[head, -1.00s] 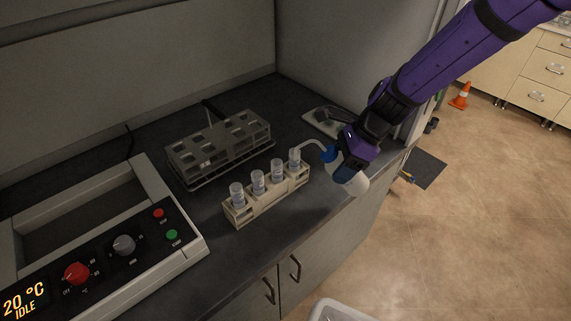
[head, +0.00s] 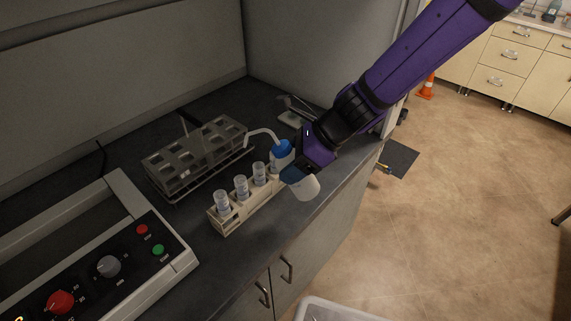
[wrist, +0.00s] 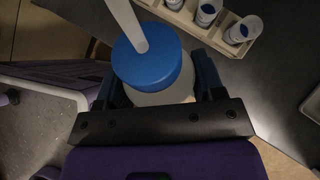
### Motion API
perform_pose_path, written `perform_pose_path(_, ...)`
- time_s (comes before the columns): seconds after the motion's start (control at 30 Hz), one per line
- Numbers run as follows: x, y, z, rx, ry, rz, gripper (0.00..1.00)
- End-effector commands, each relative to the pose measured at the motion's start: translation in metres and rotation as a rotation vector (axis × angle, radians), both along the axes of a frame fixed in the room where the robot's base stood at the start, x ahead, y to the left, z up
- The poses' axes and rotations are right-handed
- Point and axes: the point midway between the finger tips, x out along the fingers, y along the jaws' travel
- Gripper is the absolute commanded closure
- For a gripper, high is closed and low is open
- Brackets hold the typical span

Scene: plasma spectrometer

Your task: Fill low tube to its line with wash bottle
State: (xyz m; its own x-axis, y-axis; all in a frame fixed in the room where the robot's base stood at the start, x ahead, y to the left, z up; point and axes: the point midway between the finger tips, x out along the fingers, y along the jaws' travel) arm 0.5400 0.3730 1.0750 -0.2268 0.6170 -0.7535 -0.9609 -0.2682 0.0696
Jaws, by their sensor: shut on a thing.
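My gripper (head: 297,172) is shut on the wash bottle (head: 303,187), which has a white body, a blue cap and a bent white spout. The bottle is off the bench, slightly tilted, at the right end of the pale tube rack (head: 228,228). The spout tip appears above and behind the tubes, near the grey rack. Three tubes (head: 222,203) show clearly in the pale rack; the far right end is partly hidden by the bottle. In the wrist view the cap (wrist: 150,62) sits between my fingers. Liquid levels and lines are too small to tell.
A grey rack (head: 195,155) stands behind the pale rack. A heater panel with knobs (head: 108,266) and buttons is at the left. A small device (head: 293,117) lies behind my gripper. The bench's front edge runs close below the bottle.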

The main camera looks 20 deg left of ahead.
Motion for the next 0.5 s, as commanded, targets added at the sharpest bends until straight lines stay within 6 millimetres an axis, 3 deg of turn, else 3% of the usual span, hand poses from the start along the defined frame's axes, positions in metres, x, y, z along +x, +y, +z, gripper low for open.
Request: perform_pose_path(0.5,0.005,-0.031,0.026,0.358,0.048,-0.006,0.46)
